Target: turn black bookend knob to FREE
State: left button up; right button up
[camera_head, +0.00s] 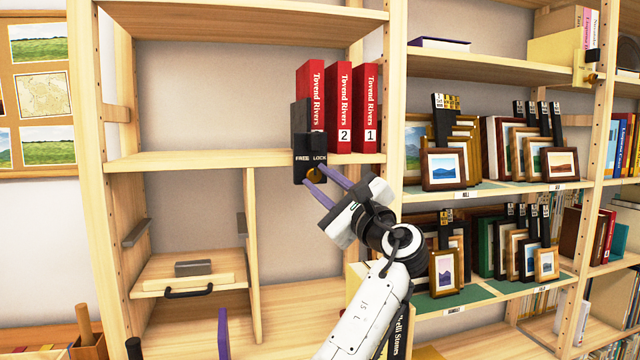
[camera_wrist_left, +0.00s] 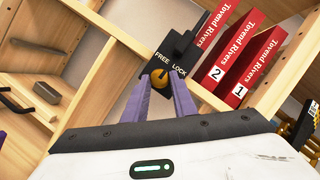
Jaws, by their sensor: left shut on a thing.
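The black bookend (camera_head: 302,116) stands on the upper shelf at the left end of the red books. Its front block, marked FREE at left and LOCK at right, hangs over the shelf's front edge. A brass knob (camera_head: 312,175) sits below these words and is partly hidden by my fingers. My left gripper (camera_head: 315,173) reaches up from the lower right, its purple fingers shut on the knob. In the left wrist view the knob (camera_wrist_left: 158,80) is between the two fingertips, below the bookend's lettering (camera_wrist_left: 170,63). I cannot clearly tell which word the knob points to.
Three red books (camera_head: 338,105) stand right of the bookend. The shelf (camera_head: 200,158) left of it is clear. Framed prints (camera_head: 443,168) fill the shelves at right.

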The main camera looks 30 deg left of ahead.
pick_arm(q)
jog(key=n, duration=0.2)
jog(key=n+g+p, duration=0.1)
jog(key=n+g, duration=0.1)
jog(key=n, duration=0.1)
jog(key=shift+w+d+r+n+h+p, duration=0.15)
jog(key=shift+r+n+h+p, duration=0.15)
jog(key=n+g+h+p, duration=0.1)
jog(key=n, duration=0.2)
jog(key=shift+r, duration=0.1)
jog(key=shift+n+p, duration=0.55)
jog(key=shift+n, duration=0.25)
pick_arm(e)
jog(key=shift+d+r, duration=0.1)
jog(key=shift+r, duration=1.1)
pick_arm(q)
jog(key=shift+h, duration=0.3)
pick_arm(e)
jog(key=shift+s, duration=0.1)
jog(key=shift+d, duration=0.1)
pick_arm(q)
jog(key=o, duration=1)
jog(key=shift+o, duration=0.2)
jog(key=shift+d, duration=0.1)
